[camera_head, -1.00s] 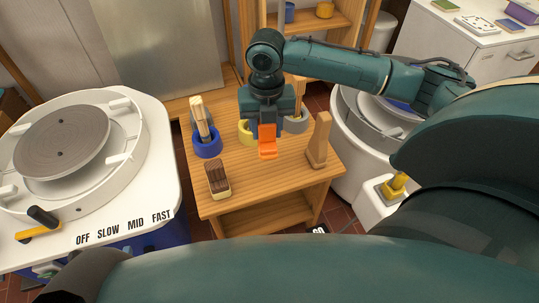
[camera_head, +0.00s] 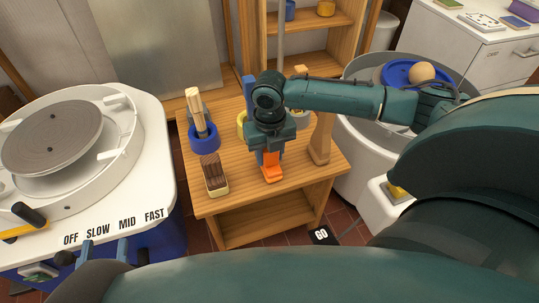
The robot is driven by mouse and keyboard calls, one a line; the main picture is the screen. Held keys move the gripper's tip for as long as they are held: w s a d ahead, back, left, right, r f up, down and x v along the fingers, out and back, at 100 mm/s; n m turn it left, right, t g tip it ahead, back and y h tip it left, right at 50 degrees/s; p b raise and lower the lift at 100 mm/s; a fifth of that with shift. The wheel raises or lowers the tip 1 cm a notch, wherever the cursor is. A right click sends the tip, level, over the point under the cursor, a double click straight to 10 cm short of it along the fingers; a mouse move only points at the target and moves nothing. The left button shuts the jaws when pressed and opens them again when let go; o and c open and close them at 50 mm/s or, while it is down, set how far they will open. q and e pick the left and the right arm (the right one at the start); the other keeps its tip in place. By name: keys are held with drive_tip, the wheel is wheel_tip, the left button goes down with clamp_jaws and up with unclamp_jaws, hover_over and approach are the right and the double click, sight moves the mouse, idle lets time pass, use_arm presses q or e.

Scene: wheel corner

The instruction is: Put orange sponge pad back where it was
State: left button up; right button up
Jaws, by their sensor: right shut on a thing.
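The orange sponge pad (camera_head: 272,174) is between the fingers of my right gripper (camera_head: 270,158), which is shut on it. It is low over the front part of the wooden table (camera_head: 235,186); I cannot tell whether it touches the top. My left gripper (camera_head: 103,251) is at the lower left, by the white wheel housing. Its two blue-grey fingers stand apart and nothing shows between them.
A brown brush-like block (camera_head: 214,175) is left of the pad, and a wooden tool (camera_head: 320,140) stands to its right. Behind are a blue ring holder (camera_head: 204,137) with tools and a yellow ring (camera_head: 242,124). The potter's wheel (camera_head: 55,135) is at left.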

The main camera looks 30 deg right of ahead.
drive_tip(key=o, duration=1.2)
drive_tip(key=shift+f, duration=0.1)
drive_tip(key=shift+r, duration=0.4)
wheel_tip(320, 180, up, 11)
drive_tip(key=p, duration=0.4)
drive_tip(key=shift+f+p, duration=0.15)
drive_tip(key=shift+p, duration=0.2)
use_arm(q)
drive_tip(key=shift+s+a+f+n+g+y, duration=0.1)
drive_tip(key=shift+a+n+g+y, duration=0.35)
drive_tip(key=shift+g+y, duration=0.2)
drive_tip(key=shift+a+f+n+g+y, duration=0.1)
drive_tip(key=shift+a+n+g+y, duration=0.25)
drive_tip(key=shift+n+g+y, duration=0.3)
use_arm(e)
drive_tip(key=shift+r, duration=0.45)
